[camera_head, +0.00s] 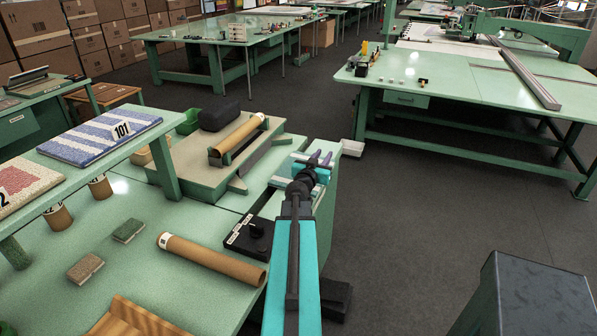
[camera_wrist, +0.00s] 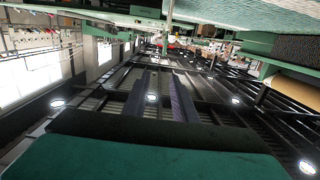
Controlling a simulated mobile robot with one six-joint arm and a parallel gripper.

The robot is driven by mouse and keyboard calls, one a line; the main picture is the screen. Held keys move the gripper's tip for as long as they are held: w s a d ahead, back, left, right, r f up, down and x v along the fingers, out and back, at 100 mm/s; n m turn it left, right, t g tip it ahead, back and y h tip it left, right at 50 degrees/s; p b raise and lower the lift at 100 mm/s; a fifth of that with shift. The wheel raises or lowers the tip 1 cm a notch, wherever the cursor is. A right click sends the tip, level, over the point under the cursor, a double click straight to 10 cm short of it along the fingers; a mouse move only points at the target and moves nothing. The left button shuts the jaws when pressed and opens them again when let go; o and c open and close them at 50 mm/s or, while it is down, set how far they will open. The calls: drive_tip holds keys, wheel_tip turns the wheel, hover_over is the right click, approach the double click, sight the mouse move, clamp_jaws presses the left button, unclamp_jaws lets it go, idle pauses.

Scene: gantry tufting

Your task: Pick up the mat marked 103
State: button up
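No mat with the number 103 shows in either view. A blue-and-white striped mat marked 101 (camera_head: 100,138) lies on a raised green shelf at the left in the head view. A red-and-white mat (camera_head: 22,184), its label cut by the picture's left edge to a "2", lies nearer on the same shelf. My gripper (camera_head: 320,157) is at the right edge of the near table, well to the right of both mats. Its two purple fingers stand apart with nothing between them. They also show apart in the wrist view (camera_wrist: 160,88), against the ceiling.
The near green table holds a cardboard tube (camera_head: 212,260), a black box with a knob (camera_head: 250,238), small pads (camera_head: 85,268) and a raised stand with another roll (camera_head: 240,133). A long green table (camera_head: 470,85) stands across the aisle.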

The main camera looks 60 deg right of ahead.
idle(0.3)
wheel_tip(320, 180, down, 8)
drive_tip(key=shift+b, duration=0.9)
drive_tip(key=shift+d, duration=1.25)
drive_tip(key=shift+d, duration=0.1)
drive_tip(key=shift+w+d+f+p, duration=0.1)
drive_tip(key=shift+d+p, duration=0.25)
drive_tip(key=shift+d, duration=0.85)
drive_tip(key=shift+w+d+f+p, duration=0.1)
drive_tip(key=shift+d+p, duration=0.2)
drive_tip(key=shift+d, duration=0.9)
clamp_jaws()
